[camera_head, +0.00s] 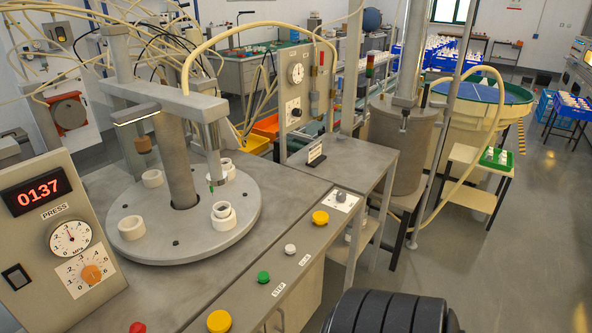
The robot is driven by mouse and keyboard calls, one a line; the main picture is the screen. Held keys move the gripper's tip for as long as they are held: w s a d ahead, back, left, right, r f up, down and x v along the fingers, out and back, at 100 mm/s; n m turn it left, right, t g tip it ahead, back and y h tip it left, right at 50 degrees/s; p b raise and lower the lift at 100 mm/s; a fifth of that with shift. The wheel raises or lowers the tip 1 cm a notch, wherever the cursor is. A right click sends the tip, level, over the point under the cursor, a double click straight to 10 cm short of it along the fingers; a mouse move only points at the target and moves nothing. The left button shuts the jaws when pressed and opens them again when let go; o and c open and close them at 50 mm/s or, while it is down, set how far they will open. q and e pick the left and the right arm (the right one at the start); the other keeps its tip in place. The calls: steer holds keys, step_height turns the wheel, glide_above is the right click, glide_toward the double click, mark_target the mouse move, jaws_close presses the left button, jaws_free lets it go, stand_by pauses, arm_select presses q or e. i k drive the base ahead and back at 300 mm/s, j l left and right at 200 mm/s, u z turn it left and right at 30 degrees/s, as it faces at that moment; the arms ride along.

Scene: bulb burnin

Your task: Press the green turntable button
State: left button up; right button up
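The green button (263,277) sits on the front strip of the grey machine table, beside a label reading STEP. It is a small round raised cap, and nothing covers it. The round grey turntable (185,240) lies behind it around a thick central column. Several white ring-shaped holders stand on the turntable, and a press head (212,130) hangs over its right side. Neither of my grippers shows in the head view.
Near the green button are a yellow button (219,321), a red button (137,327), a white button (290,249) and a yellow button (320,217). A control panel (55,240) reading 0137 stands at the left. The front strip between buttons is clear.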

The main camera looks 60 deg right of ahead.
mark_target(264, 276)
steer(key=l+z, duration=0.15)
steer(key=z, duration=0.3)
steer(key=i+l+z, duration=0.1)
steer(key=z, duration=0.35)
steer(key=i+z, duration=0.15)
steer(key=z, duration=0.3)
steer(key=i+l+z, duration=0.1)
steer(key=z, duration=0.35)
